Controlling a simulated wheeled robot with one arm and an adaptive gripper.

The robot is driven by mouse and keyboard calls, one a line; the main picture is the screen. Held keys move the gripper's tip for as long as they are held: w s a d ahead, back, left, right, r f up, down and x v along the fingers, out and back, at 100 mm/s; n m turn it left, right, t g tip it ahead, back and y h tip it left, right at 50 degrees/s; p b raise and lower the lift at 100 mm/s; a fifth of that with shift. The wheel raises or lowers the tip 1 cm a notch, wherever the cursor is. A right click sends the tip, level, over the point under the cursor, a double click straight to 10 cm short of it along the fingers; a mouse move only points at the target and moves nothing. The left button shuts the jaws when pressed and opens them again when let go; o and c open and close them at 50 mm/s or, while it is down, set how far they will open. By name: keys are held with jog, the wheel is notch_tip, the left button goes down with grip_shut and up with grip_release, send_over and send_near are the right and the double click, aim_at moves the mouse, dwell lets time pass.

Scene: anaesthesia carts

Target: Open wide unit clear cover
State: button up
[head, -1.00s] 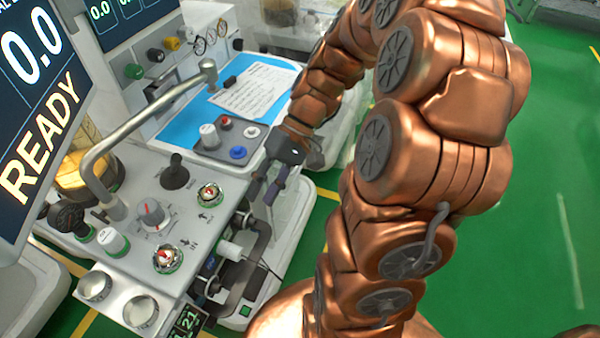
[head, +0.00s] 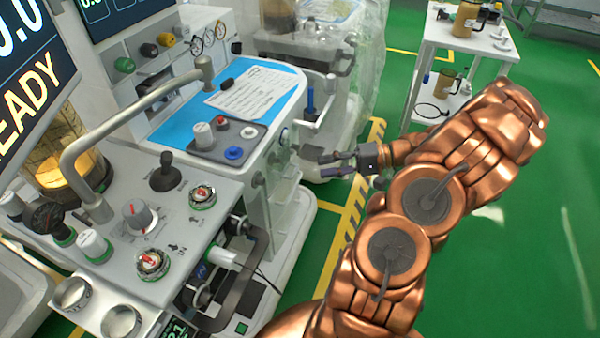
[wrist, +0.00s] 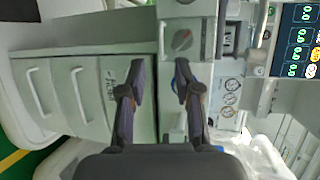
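A clear, wrinkled cover (head: 368,65) hangs over a unit at the top middle of the head view. I cannot tell for sure that this is the wide unit of the task. Clear sheeting also shows at the lower right of the wrist view (wrist: 268,158). My gripper (head: 322,163) is right of the nearer white machine, over the floor gap, and apart from the cover. In the wrist view my gripper (wrist: 160,78) has its two fingers spread with nothing between them. It faces a white cabinet with drawers (wrist: 75,95) and a grey panel with a knob.
The nearer white machine (head: 190,235) has knobs, a curved metal handle (head: 120,125) and a blue work surface (head: 262,92). A white trolley (head: 470,45) with jugs stands at the back right. Green floor is open at the right.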

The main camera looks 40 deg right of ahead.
aim_at(284, 160)
jog(key=x, duration=0.7)
jog(key=shift+a, duration=0.25)
jog(key=shift+w, duration=0.15)
grip_shut()
dwell(0.3)
